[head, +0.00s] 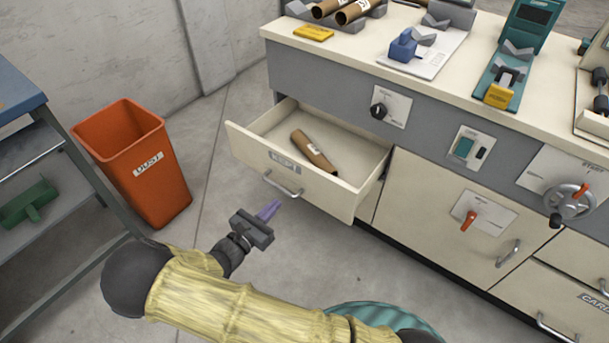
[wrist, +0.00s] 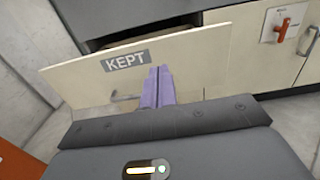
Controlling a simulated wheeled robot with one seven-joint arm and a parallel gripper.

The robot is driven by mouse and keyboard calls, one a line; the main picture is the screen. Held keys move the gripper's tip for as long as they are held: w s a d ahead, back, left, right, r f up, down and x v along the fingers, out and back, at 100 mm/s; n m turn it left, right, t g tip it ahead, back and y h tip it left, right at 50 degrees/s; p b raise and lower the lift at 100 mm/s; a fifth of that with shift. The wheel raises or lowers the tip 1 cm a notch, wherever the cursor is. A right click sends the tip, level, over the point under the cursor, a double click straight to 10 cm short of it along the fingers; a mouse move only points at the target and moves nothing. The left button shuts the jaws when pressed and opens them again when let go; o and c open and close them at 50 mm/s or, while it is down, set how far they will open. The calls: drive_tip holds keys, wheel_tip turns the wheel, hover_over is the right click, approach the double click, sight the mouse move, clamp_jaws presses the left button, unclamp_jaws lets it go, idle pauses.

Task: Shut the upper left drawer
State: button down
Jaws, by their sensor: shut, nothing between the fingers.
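The upper left drawer (head: 300,175) of the cream cabinet stands open, pulled well out, with a brown tube (head: 313,152) lying inside. A metal bar handle (head: 283,188) is on its front. In the wrist view the drawer front (wrist: 190,68) carries a label reading KEPT, and the handle (wrist: 125,97) shows left of the fingers. My gripper (head: 270,209) has its purple fingers shut and empty, in front of the drawer front and just below the handle in the head view. The purple fingers (wrist: 158,86) overlap the drawer front in the wrist view; I cannot tell if they touch it.
An orange dust bin (head: 150,185) stands left of the drawer, and a blue-topped shelf unit (head: 50,150) is at the far left. A cupboard door with a red handle (head: 467,220) is right of the drawer. Bare floor lies between bin and drawer.

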sight(310, 169)
drive_tip(key=shift+d, duration=0.15)
drive_tip(key=b+x, duration=0.3)
drive_tip(key=x, duration=0.9)
drive_tip(key=shift+w+d+f, duration=0.1)
drive_tip(key=shift+w+d, duration=0.15)
drive_tip(key=shift+w+d+b, duration=0.35)
drive_tip(key=shift+w, duration=0.15)
drive_tip(key=shift+w, duration=0.15)
